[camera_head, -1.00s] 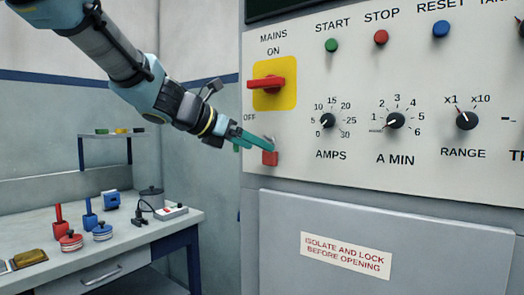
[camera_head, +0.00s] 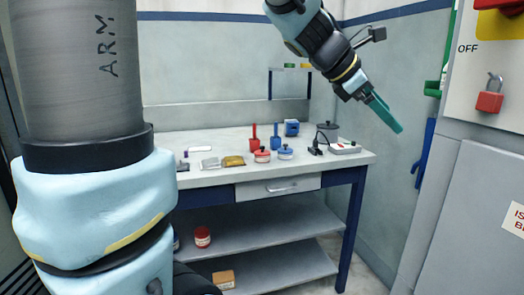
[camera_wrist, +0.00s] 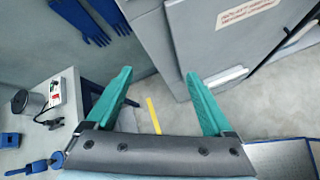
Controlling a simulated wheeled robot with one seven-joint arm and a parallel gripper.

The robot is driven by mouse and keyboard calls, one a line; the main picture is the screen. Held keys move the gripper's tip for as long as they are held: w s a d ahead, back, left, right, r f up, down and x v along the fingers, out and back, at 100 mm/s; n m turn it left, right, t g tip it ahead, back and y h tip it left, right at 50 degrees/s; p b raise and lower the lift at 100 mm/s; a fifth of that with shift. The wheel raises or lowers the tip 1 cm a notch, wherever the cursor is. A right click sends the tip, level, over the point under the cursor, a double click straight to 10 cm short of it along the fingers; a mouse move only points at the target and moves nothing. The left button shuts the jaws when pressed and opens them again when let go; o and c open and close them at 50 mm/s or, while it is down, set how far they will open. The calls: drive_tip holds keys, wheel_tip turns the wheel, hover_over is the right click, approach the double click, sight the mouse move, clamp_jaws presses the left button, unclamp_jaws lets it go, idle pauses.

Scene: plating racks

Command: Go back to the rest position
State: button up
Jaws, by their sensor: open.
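My gripper (camera_head: 388,112) is in the air to the right of the workbench, pointing down and right, apart from everything. The wrist view shows its two green fingers (camera_wrist: 160,95) spread wide with nothing between them. In the head view a red padlock (camera_head: 489,101) hangs on the grey cabinet panel at the right edge, its shackle at the top. My gripper is clear of it, to its left. The rest of the panel is cut off by the frame.
The workbench (camera_head: 205,178) holds red and blue tools, a dark pot (camera_head: 327,131) and a white-red switch box (camera_head: 344,148). The grey cabinet (camera_head: 462,205) stands at the right. Blue gloves (camera_head: 425,153) hang on the wall. Open floor shows between bench and cabinet.

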drive_tip(key=w+a+f+m+y, duration=0.3)
drive_tip(key=a+f+m+y, duration=0.25)
drive_tip(key=a+f, duration=0.85)
drive_tip(key=s+a+f+m+y, duration=0.2)
drive_tip(key=a+f+m, duration=0.2)
drive_tip(key=a, duration=0.5)
drive_tip(key=s+a+f+m+y, duration=0.2)
drive_tip(key=a+f+m, duration=0.3)
drive_tip(key=a, duration=0.5)
drive_tip(key=shift+s+a+m+p, duration=0.25)
drive_tip(key=shift+m+p, duration=0.2)
drive_tip(key=shift+m, duration=0.3)
drive_tip(key=shift+d+y, duration=0.1)
drive_tip(key=shift+y, duration=0.15)
